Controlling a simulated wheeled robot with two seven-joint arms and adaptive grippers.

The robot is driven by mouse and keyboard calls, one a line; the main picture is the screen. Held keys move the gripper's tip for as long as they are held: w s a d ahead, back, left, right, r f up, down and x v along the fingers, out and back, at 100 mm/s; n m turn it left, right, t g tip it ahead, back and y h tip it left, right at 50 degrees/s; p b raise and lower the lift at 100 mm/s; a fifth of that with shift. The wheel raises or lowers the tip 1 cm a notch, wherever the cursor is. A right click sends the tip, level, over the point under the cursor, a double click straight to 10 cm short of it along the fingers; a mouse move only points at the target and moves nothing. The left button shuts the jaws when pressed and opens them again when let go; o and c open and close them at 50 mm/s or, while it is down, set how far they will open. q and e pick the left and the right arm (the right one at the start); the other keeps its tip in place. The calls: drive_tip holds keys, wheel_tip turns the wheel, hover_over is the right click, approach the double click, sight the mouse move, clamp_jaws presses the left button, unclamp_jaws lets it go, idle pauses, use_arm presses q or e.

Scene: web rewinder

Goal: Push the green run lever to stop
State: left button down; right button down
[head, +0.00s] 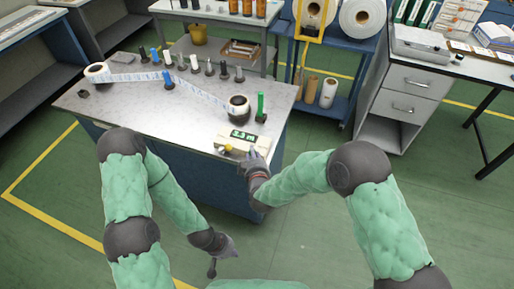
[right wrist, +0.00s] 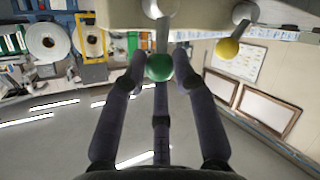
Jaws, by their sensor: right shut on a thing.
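The cream control box (head: 263,142) with a green panel sits at the front right of the rewinder table. The green run lever's ball knob (right wrist: 159,67) shows in the right wrist view, on a grey stem under the box. My right gripper (head: 251,155) is at the box's front edge. In the right wrist view its fingers (right wrist: 160,62) are closed around the green knob. In the head view the gripper hides that knob. A yellow-knobbed lever (head: 228,148) stands to its left, and shows at right in the wrist view (right wrist: 228,47). My left gripper (head: 222,259) is open and empty, low in front of the table.
On the rewinder table (head: 130,118) a printed web runs from a left roll (head: 97,73) to a right roll (head: 238,106), past several posts. A green upright part (head: 260,107) stands behind the box. The floor (head: 300,235) in front is clear.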

drive_tip(key=shift+w+a+f+n+g+h+p, duration=0.2)
drive_tip(key=shift+a+n+g+h+p, duration=0.45)
drive_tip(key=shift+p, duration=1.6)
drive_tip(key=shift+w+a+f+n+g+h+p, duration=0.1)
drive_tip(key=shift+w+a+n+g+h+p, duration=0.2)
drive_tip(key=shift+a+n+h+p, duration=1.3)
drive_tip(key=shift+w+f+n+g+h+p, duration=0.15)
drive_tip(key=shift+w+n+g+p, duration=0.15)
drive_tip(key=shift+p, duration=2.6)
drive_tip(key=c, duration=1)
unclamp_jaws()
drive_tip(key=shift+a, duration=0.1)
wheel_tip(320, 180, up, 10)
